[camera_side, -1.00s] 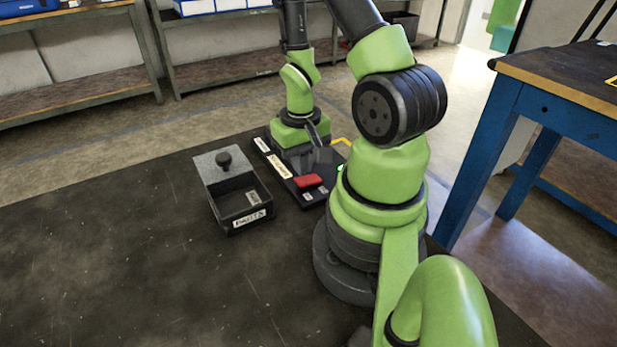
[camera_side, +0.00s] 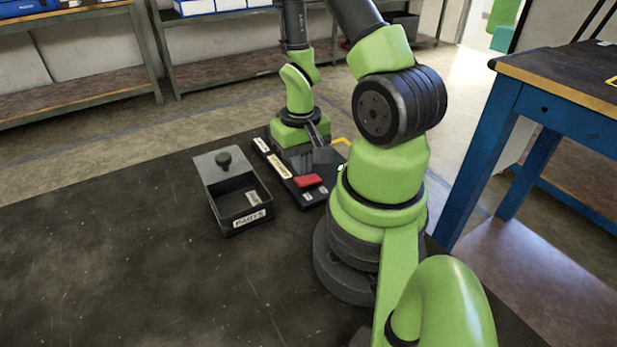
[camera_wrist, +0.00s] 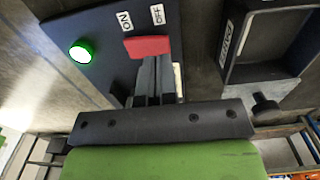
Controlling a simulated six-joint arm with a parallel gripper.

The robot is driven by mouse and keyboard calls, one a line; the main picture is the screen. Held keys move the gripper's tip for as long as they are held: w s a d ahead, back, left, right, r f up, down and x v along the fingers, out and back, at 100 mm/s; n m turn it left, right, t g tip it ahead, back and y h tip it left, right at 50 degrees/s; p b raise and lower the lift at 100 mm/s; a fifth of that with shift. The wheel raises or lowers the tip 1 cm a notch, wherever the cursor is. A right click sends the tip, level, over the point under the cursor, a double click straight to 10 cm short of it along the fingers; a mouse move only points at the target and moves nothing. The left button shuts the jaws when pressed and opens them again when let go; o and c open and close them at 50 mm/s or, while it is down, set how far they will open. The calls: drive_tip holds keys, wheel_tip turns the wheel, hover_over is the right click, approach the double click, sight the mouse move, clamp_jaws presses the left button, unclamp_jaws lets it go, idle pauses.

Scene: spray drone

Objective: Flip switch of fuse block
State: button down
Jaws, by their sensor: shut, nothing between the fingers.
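The fuse block is a dark flat panel (camera_side: 263,146) on the table, with white labels. Its red switch (camera_side: 307,180) also shows in the wrist view (camera_wrist: 146,47), just below the ON label (camera_wrist: 125,21) and OFF label (camera_wrist: 157,14). A green light (camera_wrist: 81,51) glows on the panel to the left of the switch. My gripper (camera_wrist: 153,66) is shut and empty, its fingertips right at the near edge of the red switch. I cannot tell whether they touch it.
An open black parts box (camera_side: 240,208) with a knobbed grey lid (camera_side: 221,166) stands beside the panel; it also shows at the wrist view's upper right. A blue-legged table (camera_side: 510,120) stands at the right. The dark tabletop to the left is clear.

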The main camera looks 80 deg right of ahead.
drive_tip(key=shift+f, duration=1.3)
idle(0.9)
drive_tip(key=shift+r, duration=3.5)
drive_tip(key=shift+w+r, duration=0.1)
drive_tip(key=shift+r, duration=0.1)
wheel_tip(320, 180, up, 6)
drive_tip(key=n+t, duration=0.1)
drive_tip(key=t, duration=0.1)
hover_over(301, 180)
drive_tip(key=w+a, duration=0.2)
drive_tip(key=w, duration=0.1)
drive_tip(key=s+a+r+n+t+y, duration=0.2)
drive_tip(key=s+a+r+n+t, duration=0.1)
drive_tip(key=a+r, duration=1)
drive_tip(key=shift+s+r+n+t, duration=0.15)
drive_tip(key=shift+r+n+t, duration=0.35)
drive_tip(key=shift+r+t, duration=0.55)
